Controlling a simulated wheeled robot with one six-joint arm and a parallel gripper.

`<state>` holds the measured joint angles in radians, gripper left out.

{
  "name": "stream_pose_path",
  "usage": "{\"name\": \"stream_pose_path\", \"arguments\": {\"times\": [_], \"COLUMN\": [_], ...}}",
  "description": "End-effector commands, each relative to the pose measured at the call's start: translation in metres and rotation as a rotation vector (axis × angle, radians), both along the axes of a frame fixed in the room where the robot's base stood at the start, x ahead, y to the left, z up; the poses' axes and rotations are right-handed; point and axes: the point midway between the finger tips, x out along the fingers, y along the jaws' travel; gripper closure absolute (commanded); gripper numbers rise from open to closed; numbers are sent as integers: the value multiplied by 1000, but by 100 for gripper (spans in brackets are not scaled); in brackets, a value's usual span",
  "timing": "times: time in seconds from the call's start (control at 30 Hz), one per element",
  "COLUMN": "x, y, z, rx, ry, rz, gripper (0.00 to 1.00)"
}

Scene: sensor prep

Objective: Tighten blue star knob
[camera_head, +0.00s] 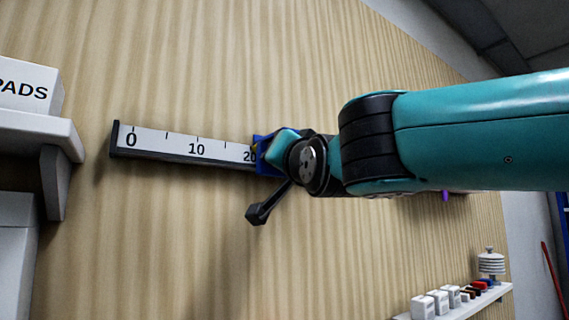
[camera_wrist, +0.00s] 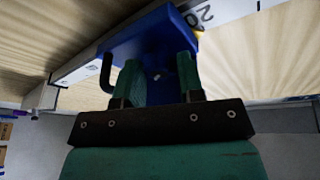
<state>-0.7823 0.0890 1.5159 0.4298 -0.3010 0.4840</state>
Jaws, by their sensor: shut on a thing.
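A blue slider block (camera_head: 263,142) sits on a white ruler scale (camera_head: 180,141) on the wood-grain wall, by the 20 mark. In the head view my gripper (camera_head: 284,147) reaches it from the right and hides most of it. In the wrist view the block's blue face (camera_wrist: 150,42) is close in front of my gripper (camera_wrist: 158,70). Its two teal fingers are shut on a dark blue part between them, which I take for the blue star knob (camera_wrist: 157,88). The knob's star outline is hidden by the fingers and shadow.
A shelf (camera_head: 40,133) with a white box (camera_head: 28,87) marked "PADS" is at the left. A lower right shelf (camera_head: 470,306) holds several small boxes and a ribbed white stack (camera_head: 491,264). The wall below the scale is largely clear.

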Motion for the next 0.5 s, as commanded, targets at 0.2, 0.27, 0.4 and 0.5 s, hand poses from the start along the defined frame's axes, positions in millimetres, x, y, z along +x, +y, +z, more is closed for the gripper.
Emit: {"name": "stream_pose_path", "arguments": {"times": [0.2, 0.27, 0.4, 0.5], "x": [0, 0, 0, 0], "y": [0, 0, 0, 0], "z": [-1, -1, -1, 0], "rx": [-1, -1, -2, -2], "ry": [2, 2, 2, 2], "rz": [0, 0, 0, 0], "gripper": [88, 88, 54, 54]}}
